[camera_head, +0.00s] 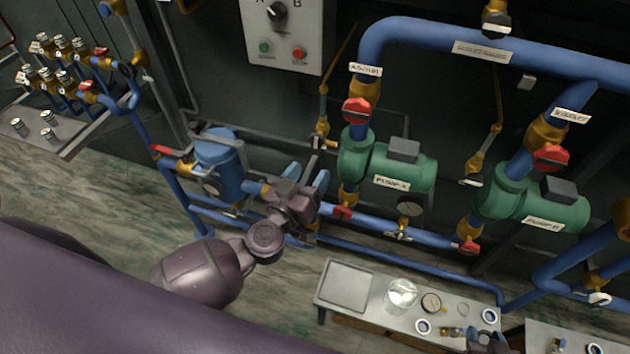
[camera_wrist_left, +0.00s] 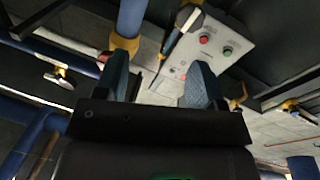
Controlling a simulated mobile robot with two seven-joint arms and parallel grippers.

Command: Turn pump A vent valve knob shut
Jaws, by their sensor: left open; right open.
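Pump A (camera_head: 392,168) is a green pump with a label on its front. To its left, a thin brass vent line comes down to a brass valve with a pale handle (camera_head: 318,143), which looks like the vent valve knob. My left gripper (camera_head: 306,174) is open, just below that valve and apart from it. In the left wrist view its two blue-grey fingers (camera_wrist_left: 160,72) are spread with nothing held between them. A brass valve with a pale knob (camera_wrist_left: 189,18) shows beyond the fingertips there. My right gripper (camera_head: 490,342) is partly cut off at the bottom edge, and its fingers are hard to see.
Pump B (camera_head: 540,205) stands to the right. Red-handled valves (camera_head: 356,111) and blue pipes surround pump A. A blue vessel (camera_head: 219,163) stands left of my left gripper. A control box (camera_head: 283,28) hangs above. A low bench (camera_head: 347,286) with gauges stands in front.

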